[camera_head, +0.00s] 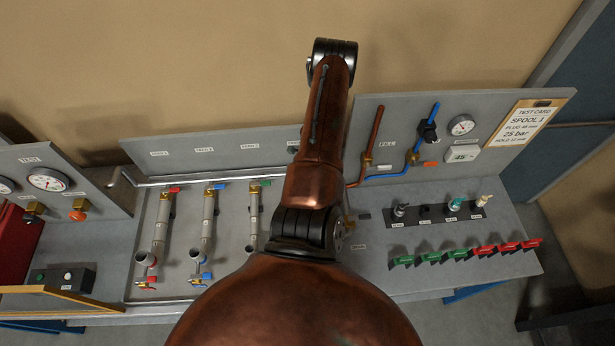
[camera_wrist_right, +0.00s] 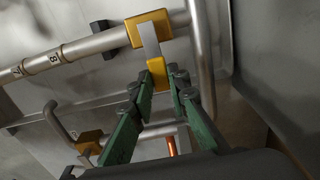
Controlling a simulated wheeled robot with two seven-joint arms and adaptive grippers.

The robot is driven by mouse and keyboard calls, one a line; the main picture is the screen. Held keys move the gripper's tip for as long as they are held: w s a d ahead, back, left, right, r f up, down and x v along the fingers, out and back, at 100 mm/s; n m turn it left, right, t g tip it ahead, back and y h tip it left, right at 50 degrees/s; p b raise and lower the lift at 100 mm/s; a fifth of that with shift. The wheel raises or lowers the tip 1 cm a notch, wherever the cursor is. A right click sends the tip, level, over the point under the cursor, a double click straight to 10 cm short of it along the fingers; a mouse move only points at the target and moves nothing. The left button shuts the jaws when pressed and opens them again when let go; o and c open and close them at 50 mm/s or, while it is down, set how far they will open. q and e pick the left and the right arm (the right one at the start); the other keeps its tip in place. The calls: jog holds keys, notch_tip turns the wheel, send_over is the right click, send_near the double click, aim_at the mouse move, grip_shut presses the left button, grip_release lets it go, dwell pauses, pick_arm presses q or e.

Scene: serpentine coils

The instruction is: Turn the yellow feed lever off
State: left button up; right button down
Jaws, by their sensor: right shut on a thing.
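The yellow feed lever (camera_wrist_right: 157,73) shows in the right wrist view: a pale flat arm with a yellow end, hanging from a yellow valve body (camera_wrist_right: 134,31) on a grey pipe. My right gripper (camera_wrist_right: 163,78) has its green-padded fingers closed around the yellow end. In the head view my copper-coloured arm crosses the middle of the bench and hides this lever and the right gripper. My left gripper is in neither view.
The grey pipe (camera_wrist_right: 79,47) carries number bands, and a second yellow fitting (camera_wrist_right: 90,139) sits lower left. In the head view, coil pipes (camera_head: 208,217) with red, blue and green levers stand left of my arm. Green and red handles (camera_head: 457,254) line the right front.

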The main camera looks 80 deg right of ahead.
jog(key=shift+s, duration=0.1)
dwell(0.4)
jog(key=c, duration=1.8)
grip_release()
jog(key=shift+f, duration=0.1)
jog(key=shift+c, duration=0.2)
jog(key=shift+d+r, duration=0.1)
jog(key=shift+r, duration=1.25)
jog(key=shift+w+r, duration=0.2)
jog(key=shift+r, duration=0.7)
notch_tip(320, 180, up, 8)
jog(key=shift+s+f, duration=0.15)
jog(key=shift+f, duration=0.1)
